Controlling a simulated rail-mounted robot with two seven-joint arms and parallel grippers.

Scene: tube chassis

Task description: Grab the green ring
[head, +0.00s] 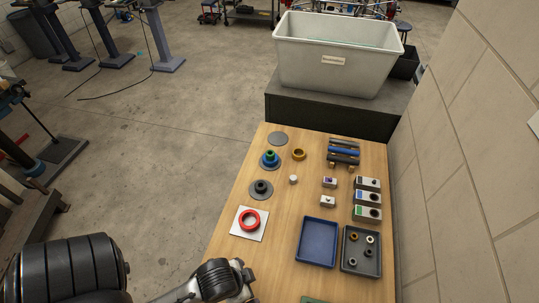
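The green ring (270,155) is small and sits on top of a larger blue ring (269,162), stacked on a round grey base at the far left of the wooden table. A dark post appears to stick up through them. Part of my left arm, with what looks like its wrist or gripper (240,281), shows low in the head view, by the table's near left edge. It is well short of the green ring. Its fingertips cannot be made out. My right gripper is not in view.
A red ring (250,220) lies on a white square. A dark ring stack (261,188), a yellow ring (299,154) and a white knob stand nearby. A blue tray (317,242), a grey parts tray and small boxes fill the right. A wall borders the right side.

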